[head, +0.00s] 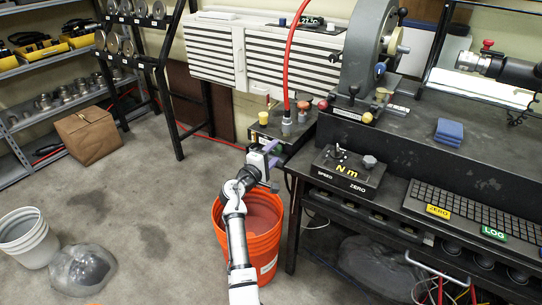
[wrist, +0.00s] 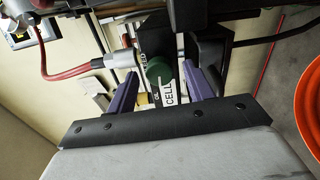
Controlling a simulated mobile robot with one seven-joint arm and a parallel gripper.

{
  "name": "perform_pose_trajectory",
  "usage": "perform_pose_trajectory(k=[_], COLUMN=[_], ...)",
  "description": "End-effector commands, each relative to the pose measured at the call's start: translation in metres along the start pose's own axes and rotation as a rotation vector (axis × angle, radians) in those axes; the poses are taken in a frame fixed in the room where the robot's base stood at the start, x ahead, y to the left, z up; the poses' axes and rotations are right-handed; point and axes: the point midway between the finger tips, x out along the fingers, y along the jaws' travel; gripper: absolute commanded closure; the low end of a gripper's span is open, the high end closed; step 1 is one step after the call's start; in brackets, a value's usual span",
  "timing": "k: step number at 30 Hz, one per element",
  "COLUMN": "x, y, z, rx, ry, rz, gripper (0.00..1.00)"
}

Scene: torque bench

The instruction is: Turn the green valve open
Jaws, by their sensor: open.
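The green valve (wrist: 189,72) shows in the wrist view as a dark green rounded part. I cannot tell whether either finger touches the valve. In the head view my gripper (head: 272,153) is at the front of the small black stand left of the bench. I cannot make out the valve there.
A red hose with a metal fitting (wrist: 120,60) comes close to the left finger. A black block (wrist: 207,45) stands behind the right finger. An orange bucket (head: 262,243) is below my arm. The bench (head: 420,205) is to the right; open floor (head: 155,215) is to the left.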

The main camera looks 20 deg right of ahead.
Motion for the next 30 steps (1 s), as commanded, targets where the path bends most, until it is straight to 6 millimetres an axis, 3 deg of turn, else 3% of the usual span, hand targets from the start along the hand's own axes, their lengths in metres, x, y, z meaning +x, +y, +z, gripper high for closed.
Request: perform_pose_trajectory(k=[5,21,30], x=[-0.013,-0.122,-0.139], y=[-0.002,-0.002,0.000], z=[0.000,-0.001,0.000], rx=[-0.001,0.000,-0.001], ry=[0.001,0.002,0.000], rz=[0.000,0.000,-0.001], gripper=[0.48,0.48,0.48])
